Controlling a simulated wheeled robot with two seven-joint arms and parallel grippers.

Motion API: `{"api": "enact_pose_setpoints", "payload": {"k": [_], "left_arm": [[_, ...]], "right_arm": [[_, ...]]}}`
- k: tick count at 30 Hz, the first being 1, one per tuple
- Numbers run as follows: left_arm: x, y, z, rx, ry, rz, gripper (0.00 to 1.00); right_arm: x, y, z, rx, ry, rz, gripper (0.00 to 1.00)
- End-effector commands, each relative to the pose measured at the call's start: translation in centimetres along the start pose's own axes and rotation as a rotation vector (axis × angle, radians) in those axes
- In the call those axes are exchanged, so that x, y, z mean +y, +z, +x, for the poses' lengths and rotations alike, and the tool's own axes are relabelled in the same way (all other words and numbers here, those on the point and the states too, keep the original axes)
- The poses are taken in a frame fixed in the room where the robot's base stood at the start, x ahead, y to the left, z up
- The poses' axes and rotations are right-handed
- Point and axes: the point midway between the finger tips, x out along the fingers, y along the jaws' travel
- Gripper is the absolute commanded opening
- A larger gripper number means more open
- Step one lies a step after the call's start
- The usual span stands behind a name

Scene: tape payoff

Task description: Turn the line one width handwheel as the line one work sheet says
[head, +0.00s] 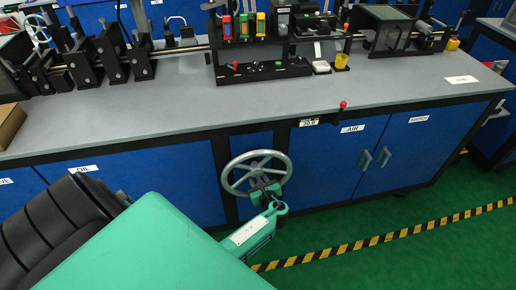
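The grey spoked handwheel (229,184) stands upright at the bench front, below the table edge. My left arm comes in from the lower left, and its green gripper (264,190) is at the wheel's lower rim, overlapping it in the picture. The fingers are small and partly hidden, so I cannot tell whether they are closed on the rim. My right gripper is not in view. No sheet that I can identify as the line one work sheet is legible.
A small readout (309,122) that looks like 20.0 and a red-knobbed lever (342,106) sit on the bench edge right of the wheel. Blue cabinet doors (345,160) stand below. A yellow-black floor stripe (385,238) crosses open green floor. Machinery lines the grey bench top (400,95).

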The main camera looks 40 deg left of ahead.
Motion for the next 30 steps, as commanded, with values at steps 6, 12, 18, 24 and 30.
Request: {"api": "enact_pose_setpoints", "payload": {"k": [6,12,18,24,30], "left_arm": [[-0.1,0.0,-0.6,0.000,-0.001,-0.001,0.36],[0.0,-0.1,-4.0,0.003,-0.002,-0.002,0.36],[0.0,-0.1,-8.7,0.003,-0.001,-0.002,0.36],[0.0,-0.1,-12.2,0.002,-0.001,-0.001,0.36],[0.0,0.0,-13.7,0.000,0.000,0.000,0.36]], "right_arm": [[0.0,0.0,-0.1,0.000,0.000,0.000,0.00],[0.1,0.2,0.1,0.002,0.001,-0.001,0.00],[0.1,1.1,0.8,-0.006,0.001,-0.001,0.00],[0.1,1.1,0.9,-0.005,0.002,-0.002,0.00],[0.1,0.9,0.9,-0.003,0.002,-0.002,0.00]]}}
